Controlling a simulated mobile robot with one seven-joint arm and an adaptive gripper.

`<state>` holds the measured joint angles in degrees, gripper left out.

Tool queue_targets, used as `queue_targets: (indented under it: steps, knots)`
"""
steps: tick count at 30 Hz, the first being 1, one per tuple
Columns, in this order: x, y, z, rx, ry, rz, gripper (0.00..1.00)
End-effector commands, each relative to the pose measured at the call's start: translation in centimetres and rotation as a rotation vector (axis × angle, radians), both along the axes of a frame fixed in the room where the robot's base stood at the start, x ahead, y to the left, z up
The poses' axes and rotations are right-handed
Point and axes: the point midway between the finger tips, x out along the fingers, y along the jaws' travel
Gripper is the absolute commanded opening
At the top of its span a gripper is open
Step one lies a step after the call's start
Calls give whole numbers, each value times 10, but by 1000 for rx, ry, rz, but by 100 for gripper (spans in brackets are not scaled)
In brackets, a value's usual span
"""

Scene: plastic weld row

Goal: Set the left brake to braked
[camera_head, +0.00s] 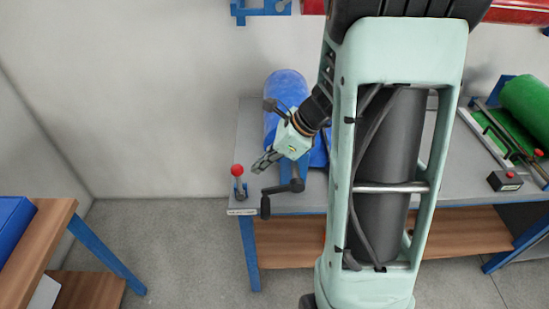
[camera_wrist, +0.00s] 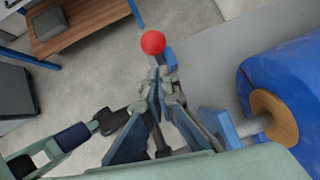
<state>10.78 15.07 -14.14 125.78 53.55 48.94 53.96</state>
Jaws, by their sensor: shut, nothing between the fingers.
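The left brake is a short lever with a red ball knob (camera_head: 237,170) on a small base at the left front corner of the workbench. It stands roughly upright in the head view. The red knob also shows in the wrist view (camera_wrist: 153,42), just beyond my fingertips. My gripper (camera_head: 259,164) is shut and empty, to the right of the knob and pointing down-left. Its closed fingers show in the wrist view (camera_wrist: 159,78), partly covering the lever below the knob. I cannot tell whether they touch it.
A black crank handle (camera_head: 280,194) sits at the bench front below my gripper. A blue roll (camera_head: 287,88) lies behind it. A green roll (camera_head: 527,100) and another red knob (camera_head: 538,152) stand at the right. A wooden table (camera_head: 40,238) stands at the left, with open floor between.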

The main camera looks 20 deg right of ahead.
Motion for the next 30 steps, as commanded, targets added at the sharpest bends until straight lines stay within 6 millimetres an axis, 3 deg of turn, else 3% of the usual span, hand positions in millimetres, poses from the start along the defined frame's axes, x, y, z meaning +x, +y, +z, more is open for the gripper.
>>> queue_targets:
  steps: [6, 30]
  knots:
    - [9, 16, -3, 0, 2, 0, 0]
    - [13, 26, 0, -59, 20, 0, 0]
